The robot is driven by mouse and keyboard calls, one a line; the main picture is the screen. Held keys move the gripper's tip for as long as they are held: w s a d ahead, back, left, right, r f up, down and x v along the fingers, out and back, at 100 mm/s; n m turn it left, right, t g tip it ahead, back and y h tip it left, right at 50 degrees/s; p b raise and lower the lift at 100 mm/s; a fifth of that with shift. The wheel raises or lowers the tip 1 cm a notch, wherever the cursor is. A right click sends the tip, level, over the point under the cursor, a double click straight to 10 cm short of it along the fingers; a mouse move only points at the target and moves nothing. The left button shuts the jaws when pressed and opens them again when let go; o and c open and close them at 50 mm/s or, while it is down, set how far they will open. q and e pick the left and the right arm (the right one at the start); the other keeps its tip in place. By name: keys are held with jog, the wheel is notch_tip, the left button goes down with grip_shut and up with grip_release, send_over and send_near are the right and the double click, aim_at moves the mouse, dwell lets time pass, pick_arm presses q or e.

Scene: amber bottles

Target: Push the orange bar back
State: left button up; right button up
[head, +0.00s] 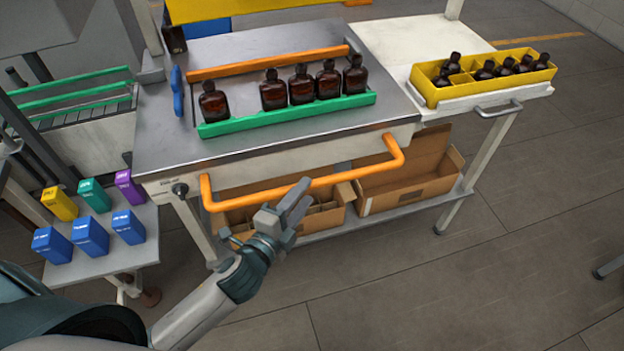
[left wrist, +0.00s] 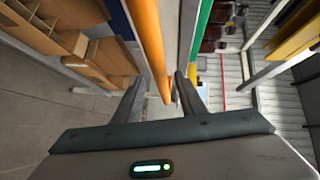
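The orange bar (head: 305,184) is a U-shaped handle on the front of the metal worktable, with both ends bent back to it. It also shows in the left wrist view (left wrist: 148,40), running lengthwise down to between the fingers. My left gripper (head: 302,193) is just in front of the bar, near its middle. In the left wrist view the fingers (left wrist: 160,95) are apart, with no object clamped between them. I cannot tell whether they touch the bar. My right gripper is in neither view.
Several amber bottles (head: 302,86) stand on the worktable (head: 160,130) between a green rail (head: 290,114) and an orange rail (head: 265,63). A yellow crate (head: 440,94) of bottles is at right. Cardboard boxes (head: 412,190) sit below. Coloured boxes (head: 92,238) stand left.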

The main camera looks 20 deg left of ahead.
aim_at(309, 189)
pick_arm(q)
jog(key=shift+p+x, duration=0.45)
jog(key=shift+x, duration=2)
jog(key=shift+c, duration=0.2)
grip_shut()
